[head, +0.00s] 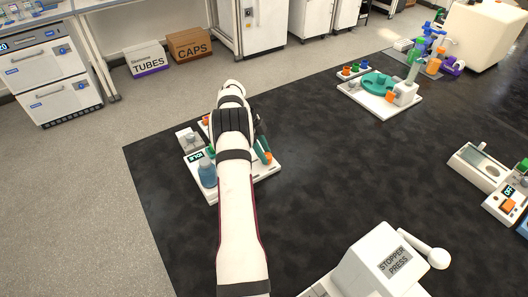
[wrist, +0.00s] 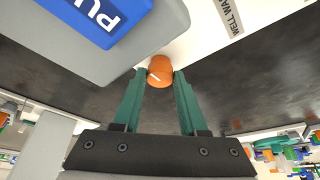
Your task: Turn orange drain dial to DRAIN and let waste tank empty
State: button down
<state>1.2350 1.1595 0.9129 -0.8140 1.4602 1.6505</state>
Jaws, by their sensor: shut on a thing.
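The orange drain dial (wrist: 160,70) sits between my green fingertips in the wrist view, with a short white mark slanting across its face. It also shows as a small orange spot in the head view (head: 268,156). My gripper (wrist: 160,78) is shut on the dial, one finger on each side. In the head view my arm covers much of the white station base (head: 262,178). I cannot tell which part is the waste tank.
A grey block with a blue label (wrist: 90,15) is close to my gripper on the left. The stopper press (head: 385,262) stands at the front right. Another white station (head: 380,98) is farther back. The black bench between them is clear.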

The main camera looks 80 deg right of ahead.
dwell(0.4)
jog(key=shift+c, duration=2.2)
grip_release()
jog(key=v, duration=1.2)
